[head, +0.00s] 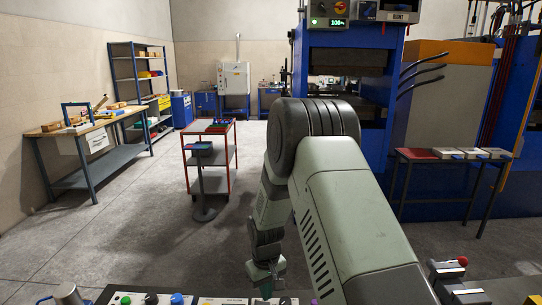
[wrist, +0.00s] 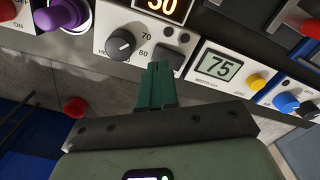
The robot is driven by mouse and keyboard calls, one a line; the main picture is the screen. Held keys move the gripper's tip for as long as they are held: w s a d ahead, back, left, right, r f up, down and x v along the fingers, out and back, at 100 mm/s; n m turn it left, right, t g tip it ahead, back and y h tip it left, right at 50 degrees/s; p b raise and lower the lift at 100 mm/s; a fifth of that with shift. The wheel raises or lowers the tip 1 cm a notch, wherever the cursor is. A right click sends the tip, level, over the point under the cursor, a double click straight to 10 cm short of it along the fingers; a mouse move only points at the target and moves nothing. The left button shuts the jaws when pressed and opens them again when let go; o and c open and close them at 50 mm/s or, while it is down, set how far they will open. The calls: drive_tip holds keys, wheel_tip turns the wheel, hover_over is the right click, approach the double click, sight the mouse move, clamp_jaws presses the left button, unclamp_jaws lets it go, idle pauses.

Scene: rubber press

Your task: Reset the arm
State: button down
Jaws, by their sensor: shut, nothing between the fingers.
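My gripper (head: 265,287) hangs low at the bottom of the head view, over a strip of control panel (head: 215,300). In the wrist view my gripper's green fingers (wrist: 160,68) are shut together with nothing between them. Their tips appear just below a black square button and to the right of a black knob (wrist: 120,44) marked 70 and 80. Whether the tips touch the panel cannot be told. My arm reaches forward and bends down, covering part of the press.
A blue press (head: 375,160) stands ahead.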

wheel_tip(320, 180, down, 3)
drive_tip(key=shift+r, duration=0.8)
idle(0.7)
